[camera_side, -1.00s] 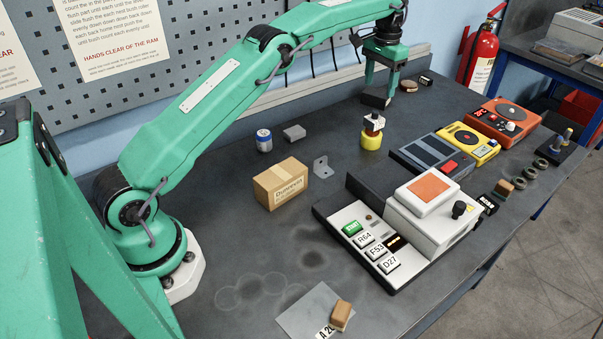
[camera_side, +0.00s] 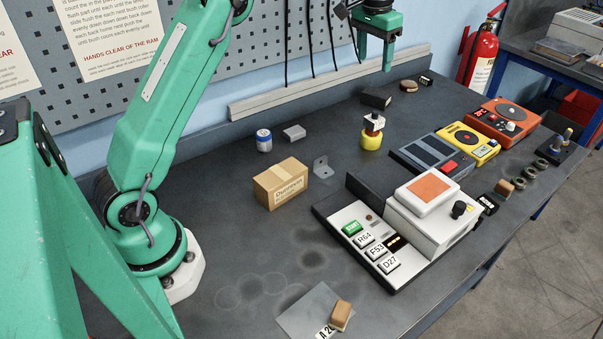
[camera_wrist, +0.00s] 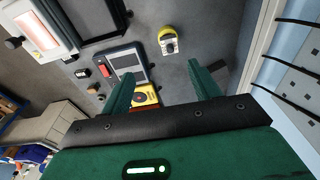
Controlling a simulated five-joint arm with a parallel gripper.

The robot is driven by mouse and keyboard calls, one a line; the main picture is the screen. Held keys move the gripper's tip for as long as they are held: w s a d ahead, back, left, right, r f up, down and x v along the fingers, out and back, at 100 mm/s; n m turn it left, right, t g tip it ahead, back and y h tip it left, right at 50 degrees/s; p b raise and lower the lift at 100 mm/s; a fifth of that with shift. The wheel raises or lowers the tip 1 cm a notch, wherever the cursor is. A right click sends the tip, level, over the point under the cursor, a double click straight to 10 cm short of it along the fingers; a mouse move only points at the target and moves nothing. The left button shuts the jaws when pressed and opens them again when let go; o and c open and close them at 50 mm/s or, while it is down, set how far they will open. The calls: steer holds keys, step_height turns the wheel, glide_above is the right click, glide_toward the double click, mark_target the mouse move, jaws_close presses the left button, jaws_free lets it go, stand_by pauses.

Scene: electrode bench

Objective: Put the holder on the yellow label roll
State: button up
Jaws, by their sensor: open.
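The yellow label roll (camera_side: 371,142) stands on the bench right of centre in the side view. A small red-brown and white piece (camera_side: 374,122), which I take as the holder, sits on top of it. The wrist view also shows the yellow roll (camera_wrist: 166,31) with the pale top of the piece (camera_wrist: 169,47) over it. My gripper (camera_side: 374,61) is open and empty, raised above the bench behind the roll. In the wrist view, my gripper's two fingers (camera_wrist: 163,88) are wide apart, with nothing between them. The piece's underside contact is too small to judge.
A dark block (camera_side: 376,100) and a brown piece (camera_side: 408,86) lie near the back rail. A grey device (camera_side: 432,157), a yellow device (camera_side: 467,144) and an orange device (camera_side: 502,119) stand right of the roll. A cardboard box (camera_side: 281,184) stands left; bench between is mostly clear.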

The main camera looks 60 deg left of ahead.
steer(key=s+d+r+t, duration=0.1)
steer(key=s+d+r, duration=0.15)
steer(key=s, duration=0.65)
steer(key=s+d+r+t, duration=0.1)
steer(key=s+r, duration=0.3)
steer(key=s, duration=0.5)
steer(key=s+f+t, duration=0.1)
steer(key=s+f, duration=0.3)
steer(key=s, duration=0.5)
steer(key=s+d+f+t, duration=0.1)
steer(key=s+f, duration=0.3)
steer(key=s, duration=0.4)
steer(key=shift+s+d+f, duration=0.15)
steer(key=shift+s+f, duration=0.1)
steer(key=shift+s, duration=0.15)
